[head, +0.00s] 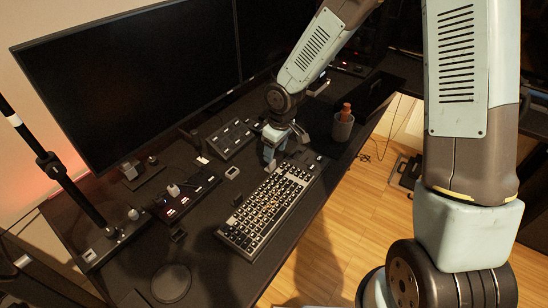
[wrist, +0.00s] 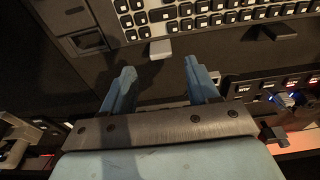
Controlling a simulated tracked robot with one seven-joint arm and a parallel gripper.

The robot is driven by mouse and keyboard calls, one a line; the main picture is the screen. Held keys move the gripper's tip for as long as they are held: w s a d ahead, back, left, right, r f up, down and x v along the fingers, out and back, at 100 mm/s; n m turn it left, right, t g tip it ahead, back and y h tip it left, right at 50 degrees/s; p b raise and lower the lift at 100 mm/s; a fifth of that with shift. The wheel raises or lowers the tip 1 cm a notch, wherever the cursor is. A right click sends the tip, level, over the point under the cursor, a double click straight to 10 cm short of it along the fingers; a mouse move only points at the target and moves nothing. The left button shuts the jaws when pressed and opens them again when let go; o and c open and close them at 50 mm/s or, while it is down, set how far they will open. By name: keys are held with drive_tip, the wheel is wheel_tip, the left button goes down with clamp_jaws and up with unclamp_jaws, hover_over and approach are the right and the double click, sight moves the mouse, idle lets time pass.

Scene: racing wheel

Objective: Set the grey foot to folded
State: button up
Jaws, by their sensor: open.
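A light grey tab, which looks like the grey foot (wrist: 160,48), sticks out at the keyboard's near edge in the wrist view. Whether it is folded or extended I cannot tell. My gripper (wrist: 159,68) is open with its blue fingers pointing at this edge; the tab shows just beyond the gap between the fingertips, with no contact visible. In the head view my gripper (head: 269,160) is low beside the keyboard's far end and hides the tab.
A switch panel (wrist: 268,90) is right of the fingers. A large monitor (head: 130,75) stands behind. A cup (head: 343,126) holding a reddish-brown object stands past the keyboard's far end. A round pad (head: 171,283) lies in front.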

wheel_tip(320, 180, up, 9)
drive_tip(key=d, duration=0.1)
drive_tip(key=shift+s+f, duration=0.2)
drive_tip(key=shift+s, duration=0.15)
drive_tip(key=shift+d, duration=0.15)
drive_tip(key=s+d+r+m+t+h, duration=0.1)
drive_tip(key=s+d+r+m, duration=0.15)
drive_tip(key=d+r, duration=0.5)
drive_tip(key=s+d+r+m+t+h, duration=0.1)
drive_tip(key=s+d+r+m+t, duration=0.15)
drive_tip(key=d+r, duration=0.55)
drive_tip(key=s+d+r+m+t, duration=0.1)
drive_tip(key=s+d+r+m, duration=0.5)
drive_tip(key=s+d, duration=0.5)
drive_tip(key=s+r, duration=0.2)
drive_tip(key=s, duration=0.1)
drive_tip(key=shift+d+m+y, duration=0.3)
drive_tip(key=shift+d+m, duration=0.05)
drive_tip(key=shift+m, duration=0.05)
